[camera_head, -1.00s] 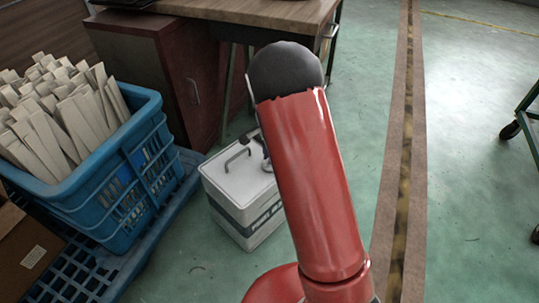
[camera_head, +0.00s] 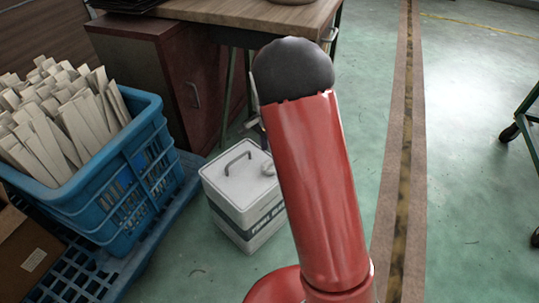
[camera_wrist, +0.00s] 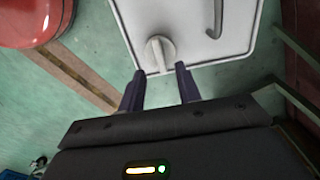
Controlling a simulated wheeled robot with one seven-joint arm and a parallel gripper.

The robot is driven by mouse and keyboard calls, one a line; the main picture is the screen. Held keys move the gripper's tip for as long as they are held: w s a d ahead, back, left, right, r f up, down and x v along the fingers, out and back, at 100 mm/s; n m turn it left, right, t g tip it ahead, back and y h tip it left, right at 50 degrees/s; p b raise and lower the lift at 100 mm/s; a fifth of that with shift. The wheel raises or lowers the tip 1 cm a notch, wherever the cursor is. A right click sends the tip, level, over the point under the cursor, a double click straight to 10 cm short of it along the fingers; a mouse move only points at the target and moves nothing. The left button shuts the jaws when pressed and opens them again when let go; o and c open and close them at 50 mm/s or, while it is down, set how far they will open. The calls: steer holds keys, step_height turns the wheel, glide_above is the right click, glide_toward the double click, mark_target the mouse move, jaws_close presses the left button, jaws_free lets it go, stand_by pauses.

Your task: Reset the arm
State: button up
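My gripper (camera_wrist: 160,70) shows in the wrist view with its two dark fingers apart and nothing gripped between them. A white box (camera_wrist: 191,14) lies in front of the fingertips, and the round knob (camera_wrist: 160,52) on its lid appears just beyond and between them. I cannot tell how far the fingers are above the lid. In the head view, my red arm (camera_head: 320,190) with its dark rounded joint hides the gripper almost wholly. The white box (camera_head: 230,185) stands on the floor left of the arm, with a bent handle and a grey label band.
A blue crate (camera_head: 122,195) full of pale strips stands on a blue pallet (camera_head: 85,280) at the left. A cardboard box (camera_head: 28,255) is at the lower left. A wooden-topped table (camera_head: 235,10) with a dark red cabinet (camera_head: 165,70) stands behind.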

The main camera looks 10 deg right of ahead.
steer(key=shift+r, duration=1.25)
steer(key=shift+r, duration=0.1)
